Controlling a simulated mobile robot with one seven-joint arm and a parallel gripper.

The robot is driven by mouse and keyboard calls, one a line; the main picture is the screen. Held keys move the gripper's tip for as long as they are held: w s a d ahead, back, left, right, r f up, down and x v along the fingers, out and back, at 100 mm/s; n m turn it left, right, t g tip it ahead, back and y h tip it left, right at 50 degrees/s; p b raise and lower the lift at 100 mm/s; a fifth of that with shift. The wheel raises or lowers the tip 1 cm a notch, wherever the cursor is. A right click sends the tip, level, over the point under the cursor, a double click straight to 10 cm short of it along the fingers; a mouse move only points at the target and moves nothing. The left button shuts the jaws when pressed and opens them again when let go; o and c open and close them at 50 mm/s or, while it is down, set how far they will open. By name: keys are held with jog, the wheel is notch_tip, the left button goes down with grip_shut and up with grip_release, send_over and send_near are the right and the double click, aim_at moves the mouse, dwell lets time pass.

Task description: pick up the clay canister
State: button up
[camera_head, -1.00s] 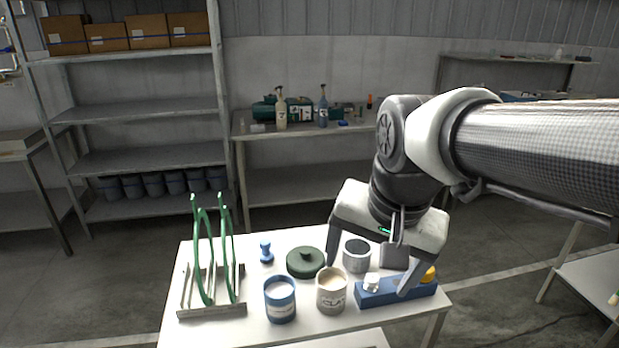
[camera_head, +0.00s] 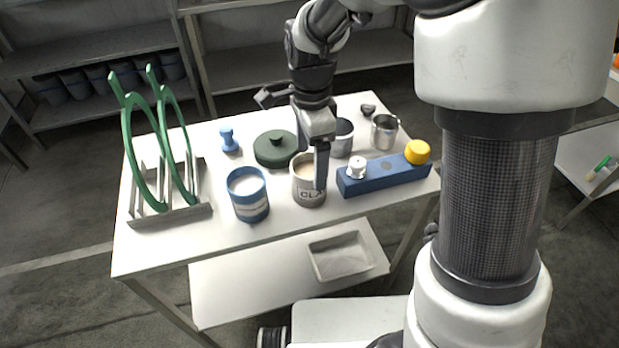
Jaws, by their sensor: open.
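The clay canister (camera_head: 306,192) is a grey-beige pot with a pale top and a dark label reading "CLA…". It stands upright on the white table between a blue-and-white canister and a blue block. My gripper (camera_head: 312,164) points down over it, seen nearly edge-on. Its near finger hangs in front of the canister's right side and hides part of the label. The far finger is mostly hidden, and I cannot tell whether either finger touches the canister. The jaws are open.
The blue-and-white canister (camera_head: 249,203) stands close on the left, the blue block (camera_head: 385,177) with white and yellow knobs close on the right. A dark green lid (camera_head: 268,153) and grey cup (camera_head: 342,139) are behind. A green-ringed rack (camera_head: 170,215) stands left.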

notch_tip(320, 180, down, 9)
jog(key=shift+w+a+b, duration=0.1)
jog(key=shift+w+b, duration=0.05)
jog(key=shift+b, duration=0.45)
jog(key=shift+c, duration=0.2)
jog(key=c, duration=1.4)
